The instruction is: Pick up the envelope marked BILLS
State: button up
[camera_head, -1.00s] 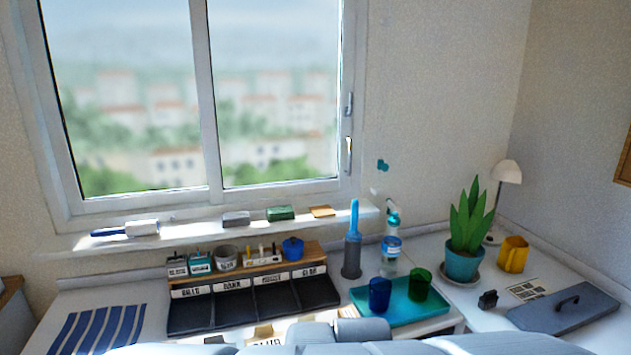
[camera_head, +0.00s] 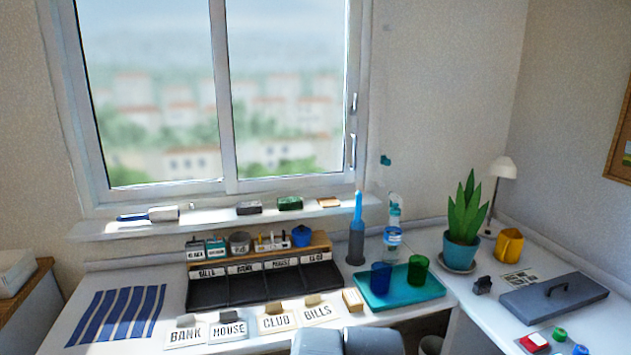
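The envelope marked BILLS (camera_head: 319,313) is cream with dark letters and has a small tan piece at its top edge. It lies near the front of the white desk, rightmost of the row of marked envelopes. The CLUB envelope (camera_head: 277,321) is close on its left, then MOUSE (camera_head: 229,330) and BANK (camera_head: 186,336). Behind them is a black sorter (camera_head: 240,290) with slots labelled BILLS, BANK, MOUSE and CLUB. A grey part of my arm shows at the bottom, just in front of the BILLS envelope. My gripper's fingers do not show.
A small tan box (camera_head: 353,299) stands right of BILLS. A teal tray (camera_head: 405,300) holds a blue cup (camera_head: 381,276) and a green cup (camera_head: 418,269). A blue striped mat (camera_head: 118,315) lies at left. A grey lidded case (camera_head: 553,297) is at right.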

aim_at(314, 310)
jog(key=i+l, duration=0.35)
jog(key=i+l+u, duration=0.15)
jog(key=i+l, duration=0.55)
jog(key=l, duration=0.3)
jog(key=i+l+u, duration=0.15)
jog(key=i+l, duration=0.2)
jog(key=l, duration=0.1)
